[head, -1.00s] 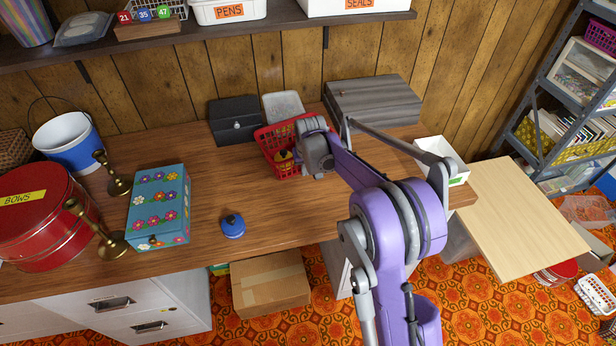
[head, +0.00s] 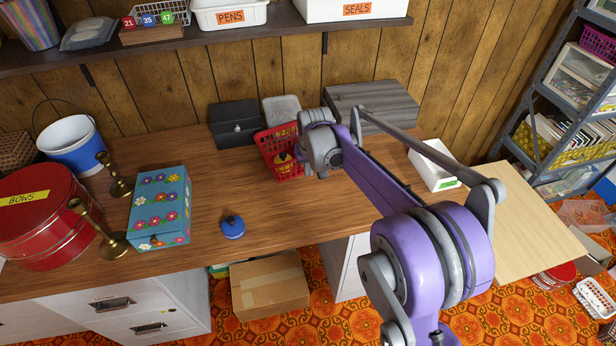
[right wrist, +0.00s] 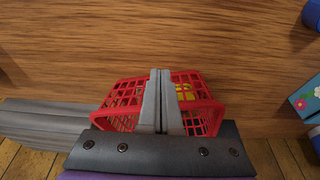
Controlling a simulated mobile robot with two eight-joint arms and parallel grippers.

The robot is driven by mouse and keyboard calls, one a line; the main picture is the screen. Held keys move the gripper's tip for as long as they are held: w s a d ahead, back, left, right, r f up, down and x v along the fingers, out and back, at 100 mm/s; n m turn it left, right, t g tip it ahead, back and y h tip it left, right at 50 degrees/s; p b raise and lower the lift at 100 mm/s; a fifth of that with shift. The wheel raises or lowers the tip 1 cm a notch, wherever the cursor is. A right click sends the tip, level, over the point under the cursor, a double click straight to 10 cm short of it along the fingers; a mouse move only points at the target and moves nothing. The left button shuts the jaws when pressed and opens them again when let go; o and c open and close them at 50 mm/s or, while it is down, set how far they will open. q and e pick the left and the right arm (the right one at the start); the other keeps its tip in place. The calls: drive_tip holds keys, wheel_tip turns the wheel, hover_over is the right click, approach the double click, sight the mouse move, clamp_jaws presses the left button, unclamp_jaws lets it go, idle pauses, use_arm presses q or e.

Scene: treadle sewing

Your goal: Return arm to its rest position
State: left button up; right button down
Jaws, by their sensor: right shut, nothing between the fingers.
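My right gripper (head: 318,145) is above the desk beside the red basket (head: 278,168) in the head view, with its fingertips hidden behind the wrist. In the right wrist view, its two grey fingers (right wrist: 160,85) are shut together with nothing between them. They overlap the red basket (right wrist: 205,112) in that picture; whether they touch it I cannot tell. A blue and yellow item (head: 283,158) lies in the basket, and its yellow part (right wrist: 185,92) shows behind the fingers. My right arm's purple links reach in from the lower right. My left gripper is out of view.
On the wooden desk (head: 215,190) stand a flowered box (head: 160,205), a blue pot (head: 232,226), brass candlesticks (head: 100,228), a red tin (head: 45,220), a dark box (head: 236,122), a grey chest (head: 370,103) and a white box (head: 435,163). The desk's middle front is clear.

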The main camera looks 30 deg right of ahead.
drive_tip(key=s+a+r+n+t+p, duration=0.1)
drive_tip(key=s+a+r+p, duration=0.1)
drive_tip(key=s+a+r, duration=0.35)
drive_tip(key=s+a+r+p, duration=0.2)
drive_tip(key=s+r, duration=0.1)
drive_tip(key=s, duration=0.6)
drive_tip(key=s+a+f+n+p, duration=0.1)
drive_tip(key=s+a, duration=0.1)
drive_tip(key=s, duration=0.5)
drive_tip(key=s+a+f+n+t+p, duration=0.1)
drive_tip(key=s+a+p, duration=0.1)
drive_tip(key=s, duration=0.6)
drive_tip(key=shift+s+a+f+y, duration=0.15)
drive_tip(key=shift+s+a+y, duration=0.05)
drive_tip(key=shift+a+y, duration=0.2)
